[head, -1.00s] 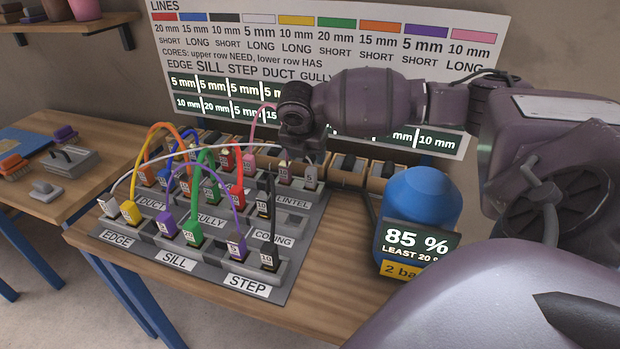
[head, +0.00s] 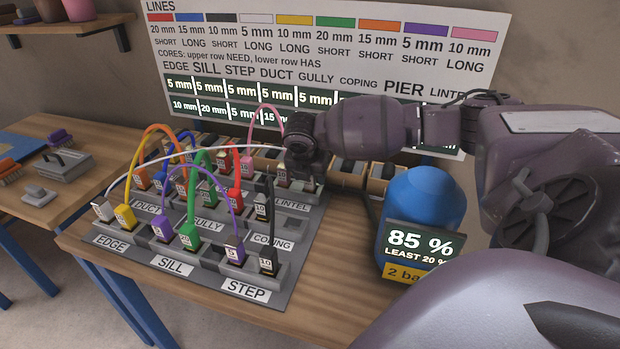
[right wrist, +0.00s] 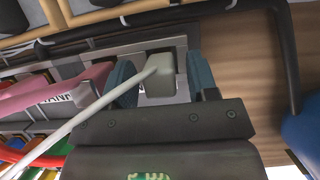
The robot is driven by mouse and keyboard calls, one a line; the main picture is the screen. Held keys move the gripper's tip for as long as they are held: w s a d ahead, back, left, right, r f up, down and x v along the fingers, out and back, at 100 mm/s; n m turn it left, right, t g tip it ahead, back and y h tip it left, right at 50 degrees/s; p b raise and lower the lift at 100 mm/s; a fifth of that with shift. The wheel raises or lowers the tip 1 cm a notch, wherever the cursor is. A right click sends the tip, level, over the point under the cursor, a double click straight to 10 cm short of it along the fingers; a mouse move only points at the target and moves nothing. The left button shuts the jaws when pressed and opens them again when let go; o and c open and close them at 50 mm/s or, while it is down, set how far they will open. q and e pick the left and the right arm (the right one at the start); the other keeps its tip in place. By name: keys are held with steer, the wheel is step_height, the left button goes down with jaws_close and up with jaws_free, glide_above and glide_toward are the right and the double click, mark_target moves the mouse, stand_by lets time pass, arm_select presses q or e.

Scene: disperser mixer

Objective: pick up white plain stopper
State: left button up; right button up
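The white plain stopper (right wrist: 166,86) shows in the right wrist view at the end of a white line (right wrist: 105,105), low over the rack's back row. My right gripper (right wrist: 161,82) has one blue-grey finger on each side of it. In the head view my right gripper (head: 303,172) is at the back right of the rack and mostly hides this stopper. The white line's other end, a labelled white stopper (head: 103,209), sits at the front left. My left gripper is not in view.
The grey rack (head: 205,275) holds several coloured stoppers with arched lines; a pink line (right wrist: 55,92) runs close beside the left finger. A blue tank (head: 425,200) with a display stands right of the rack. The wooden bench (head: 335,285) is clear in front of it.

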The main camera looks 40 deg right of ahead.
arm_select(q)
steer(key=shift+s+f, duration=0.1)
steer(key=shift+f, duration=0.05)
arm_select(e)
steer(key=c, duration=0.8)
steer(key=shift+r, duration=0.15)
steer(key=shift+c, duration=0.2)
steer(key=shift+r, duration=0.35)
arm_select(q)
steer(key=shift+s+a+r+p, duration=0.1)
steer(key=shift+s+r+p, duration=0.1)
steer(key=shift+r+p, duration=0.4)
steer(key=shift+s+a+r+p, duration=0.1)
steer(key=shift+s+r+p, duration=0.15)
steer(key=shift+p, duration=0.55)
arm_select(e)
step_height(320, 180, up, 19)
